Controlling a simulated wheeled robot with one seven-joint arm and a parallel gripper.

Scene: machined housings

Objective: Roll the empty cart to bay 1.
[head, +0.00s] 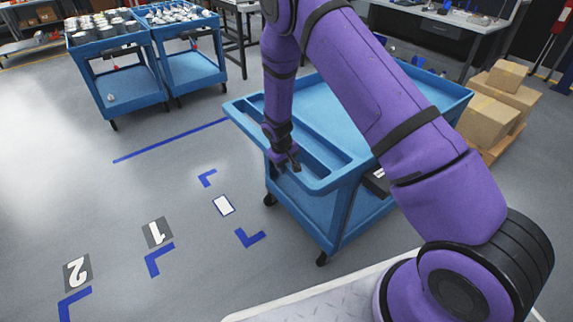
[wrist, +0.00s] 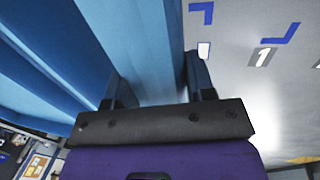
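The empty blue cart (head: 330,195) stands right of centre, with no load visible in its top tray; my arm hides part of it. My gripper (head: 285,160) is at the cart's near-left end, by its handle rim. In the wrist view, the two fingers of my gripper (wrist: 160,90) are spread apart on either side of the blue rim (wrist: 150,45). I cannot see firm contact on both sides. The bay 1 number plate (head: 157,233) lies on the floor left of the cart, above a blue corner mark (head: 158,259). The plate also shows in the wrist view (wrist: 263,57).
Two loaded blue carts (head: 122,85) (head: 190,70) stand at the back left. A number 2 plate (head: 77,271) lies further left of bay 1. More blue corner marks (head: 250,238) and a white rectangle (head: 223,205) lie beside the cart. Cardboard boxes (head: 487,122) stand right. The left floor is clear.

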